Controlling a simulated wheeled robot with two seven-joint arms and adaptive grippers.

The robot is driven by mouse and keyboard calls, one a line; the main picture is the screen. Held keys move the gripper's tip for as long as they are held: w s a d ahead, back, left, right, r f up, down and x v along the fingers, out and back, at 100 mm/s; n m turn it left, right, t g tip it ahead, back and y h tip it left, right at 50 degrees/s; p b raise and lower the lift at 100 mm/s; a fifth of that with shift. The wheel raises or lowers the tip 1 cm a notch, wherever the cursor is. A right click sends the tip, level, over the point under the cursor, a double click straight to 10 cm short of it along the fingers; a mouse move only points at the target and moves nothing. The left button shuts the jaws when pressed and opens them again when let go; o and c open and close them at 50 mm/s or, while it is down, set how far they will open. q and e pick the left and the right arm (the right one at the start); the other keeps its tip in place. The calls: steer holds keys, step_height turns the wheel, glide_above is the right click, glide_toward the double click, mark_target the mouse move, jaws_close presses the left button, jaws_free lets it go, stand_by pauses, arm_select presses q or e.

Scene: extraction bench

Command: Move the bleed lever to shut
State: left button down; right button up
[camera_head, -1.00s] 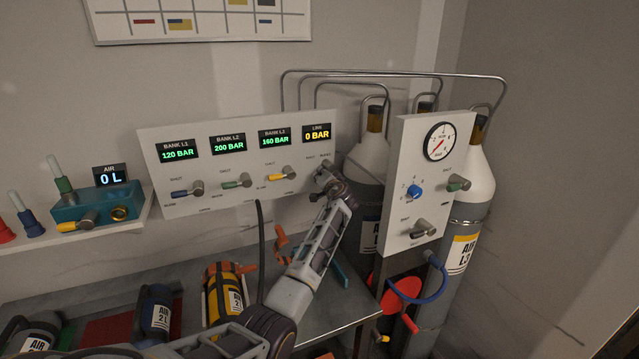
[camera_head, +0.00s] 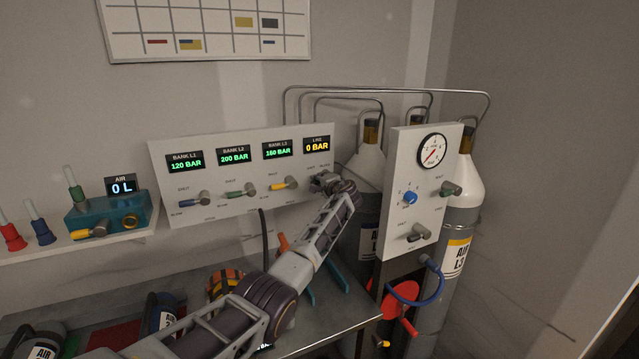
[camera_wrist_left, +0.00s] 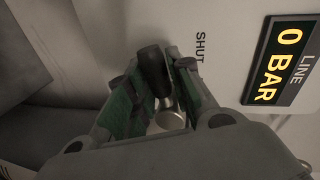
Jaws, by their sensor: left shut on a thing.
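The bleed lever, a dark handle (camera_wrist_left: 152,70) on a silver hub (camera_wrist_left: 171,120), sits below the LINE display (camera_head: 317,146), which reads 0 BAR. My left gripper (camera_head: 322,182) is at this lever on the white bank panel. In the left wrist view, its green-padded fingers (camera_wrist_left: 160,88) are around the dark handle. The word SHUT (camera_wrist_left: 200,47) is printed beside the lever. In the head view my gripper hides most of the lever, so its exact angle there is hard to tell. My right gripper is not in view.
A gauge panel (camera_head: 400,165) with a blue knob (camera_head: 410,198) and large cylinders (camera_head: 470,185) are at the right. The bench (camera_head: 335,310) holds small cylinders.

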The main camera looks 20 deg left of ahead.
arm_select(q)
steer(key=shift+r+m+p, duration=0.5)
steer(key=shift+m, duration=0.4)
steer(key=c, duration=1.3)
jaws_free()
steer(key=shift+o, duration=0.2)
steer(key=shift+d, duration=0.1)
steer(key=shift+s+d, duration=0.1)
steer(key=v, duration=1.1)
steer(key=shift+d, duration=0.35)
steer(key=shift+s+r, duration=0.1)
